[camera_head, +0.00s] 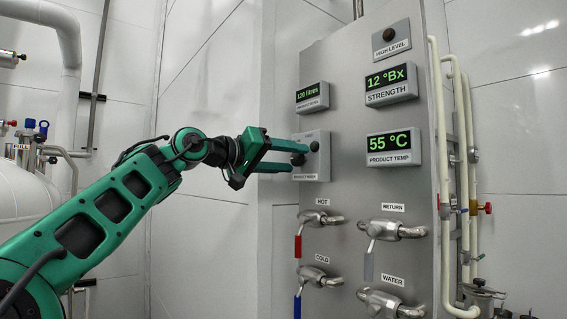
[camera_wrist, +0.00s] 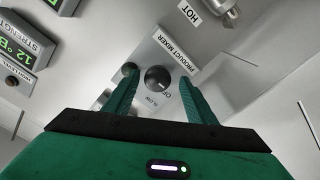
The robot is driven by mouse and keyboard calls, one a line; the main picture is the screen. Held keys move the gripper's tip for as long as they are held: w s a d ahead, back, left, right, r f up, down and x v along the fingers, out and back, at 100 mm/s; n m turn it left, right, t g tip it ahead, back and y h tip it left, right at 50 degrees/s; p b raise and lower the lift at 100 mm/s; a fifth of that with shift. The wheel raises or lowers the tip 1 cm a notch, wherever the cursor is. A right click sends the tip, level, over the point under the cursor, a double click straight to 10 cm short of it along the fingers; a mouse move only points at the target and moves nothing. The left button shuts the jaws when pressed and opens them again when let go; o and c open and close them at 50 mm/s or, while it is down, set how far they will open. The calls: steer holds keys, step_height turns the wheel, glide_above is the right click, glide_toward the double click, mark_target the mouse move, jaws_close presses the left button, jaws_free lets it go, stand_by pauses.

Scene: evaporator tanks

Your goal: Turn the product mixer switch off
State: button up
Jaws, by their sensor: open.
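The product mixer switch is a round black knob (camera_wrist: 157,79) on a light grey plate (camera_wrist: 160,50) labelled PRODUCT MIXER in the wrist view. Small OFF and SLOW markings show beside the knob. I cannot clearly tell which marking its pointer faces. In the head view the switch plate (camera_head: 312,172) is on the left of the steel panel, partly hidden by my gripper (camera_head: 301,153). My gripper is open, its two green fingers reaching toward the plate. In the wrist view the fingers lie on either side of the knob, and I cannot tell whether they touch it.
The steel panel (camera_head: 345,80) also carries a strength display (camera_head: 391,80), a product temp display (camera_head: 392,146) and a litres display (camera_head: 312,96). Below are the hot valve (camera_head: 320,218), cold valve (camera_head: 319,277), return valve (camera_head: 392,230) and water valve (camera_head: 388,303).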

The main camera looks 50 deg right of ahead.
steer(key=v, duration=1)
steer(key=shift+w+a, duration=0.25)
steer(key=shift+a, duration=0.1)
steer(key=shift+s+f, duration=0.1)
